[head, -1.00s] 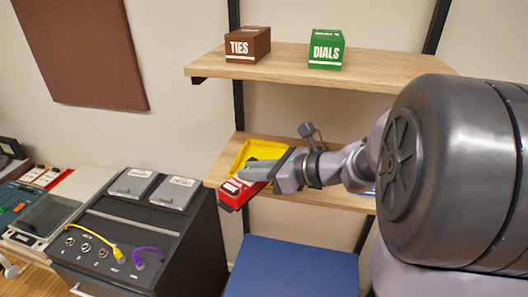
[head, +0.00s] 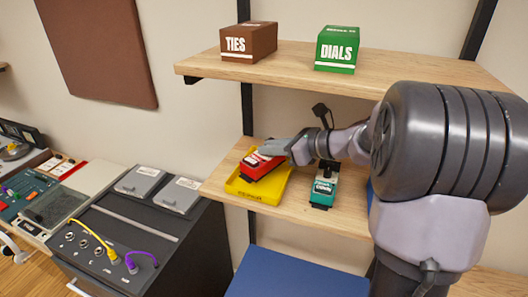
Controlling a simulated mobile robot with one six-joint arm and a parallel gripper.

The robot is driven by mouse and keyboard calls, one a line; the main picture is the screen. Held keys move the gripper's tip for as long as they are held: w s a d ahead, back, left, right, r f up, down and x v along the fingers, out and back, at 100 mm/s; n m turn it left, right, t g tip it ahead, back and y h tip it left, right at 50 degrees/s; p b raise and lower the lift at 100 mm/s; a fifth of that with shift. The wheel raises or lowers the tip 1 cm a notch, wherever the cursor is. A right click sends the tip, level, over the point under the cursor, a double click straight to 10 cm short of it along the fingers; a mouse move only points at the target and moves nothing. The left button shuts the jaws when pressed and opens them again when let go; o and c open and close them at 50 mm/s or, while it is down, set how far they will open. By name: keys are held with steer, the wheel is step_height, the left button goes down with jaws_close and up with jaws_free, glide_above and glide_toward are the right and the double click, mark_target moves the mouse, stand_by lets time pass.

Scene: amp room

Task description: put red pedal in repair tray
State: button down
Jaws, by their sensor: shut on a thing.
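The red pedal (head: 256,167) is in my gripper (head: 272,151), which is shut on it at its upper right end. The pedal is over the yellow tray (head: 262,190), within its outline and slightly tilted. I cannot tell whether its underside touches the tray floor. My arm reaches in from the right and hides part of the pedal's far end.
A teal pedal (head: 323,189) stands on the lower shelf (head: 350,212), right of the tray and below my arm. The upper shelf (head: 290,72) holds a brown TIES box (head: 246,42) and a green DIALS box (head: 337,49). A dark cabinet (head: 140,240) with cables stands at left.

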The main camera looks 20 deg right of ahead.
steer(key=shift+w+d+f, duration=0.1)
steer(key=shift+w+d, duration=0.35)
steer(key=shift+w, duration=0.2)
step_height(320, 180, down, 4)
steer(key=shift+r+b, duration=0.25)
steer(key=shift+b, duration=0.25)
steer(key=shift+s, duration=0.1)
steer(key=shift+f, duration=0.1)
steer(key=c, duration=1.3)
jaws_free()
steer(key=p+v, duration=0.1)
steer(key=v, duration=1.1)
